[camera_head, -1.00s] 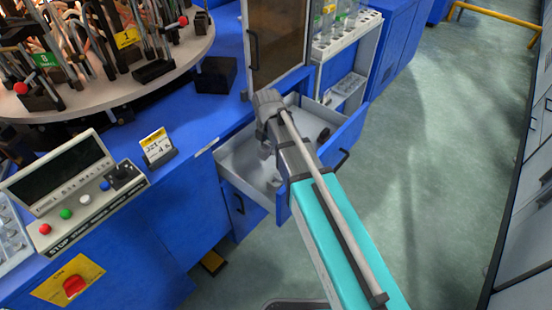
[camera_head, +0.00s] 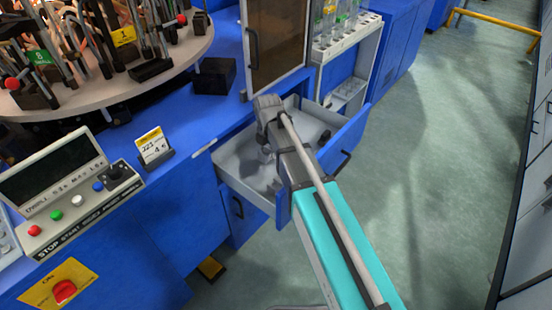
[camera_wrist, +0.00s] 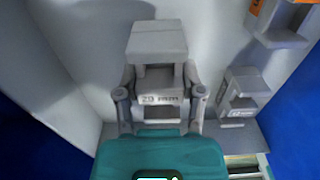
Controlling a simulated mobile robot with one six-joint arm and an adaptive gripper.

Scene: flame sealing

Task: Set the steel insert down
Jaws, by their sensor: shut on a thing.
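My gripper (camera_wrist: 160,94) is shut on a grey steel insert (camera_wrist: 157,44), a blocky stepped piece with a "mm" size marking on its near face. Its first digits are hard to read. The fingers grip it from both sides. I cannot tell whether the insert touches the drawer floor.
Another grey marked insert (camera_wrist: 240,92) stands to the right in the wrist view, with a further grey piece (camera_wrist: 280,22) beyond it. A dark object (camera_head: 324,138) lies at the drawer's right. The cabinet door (camera_head: 277,45) stands behind. Drawer floor left of the held insert looks clear.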

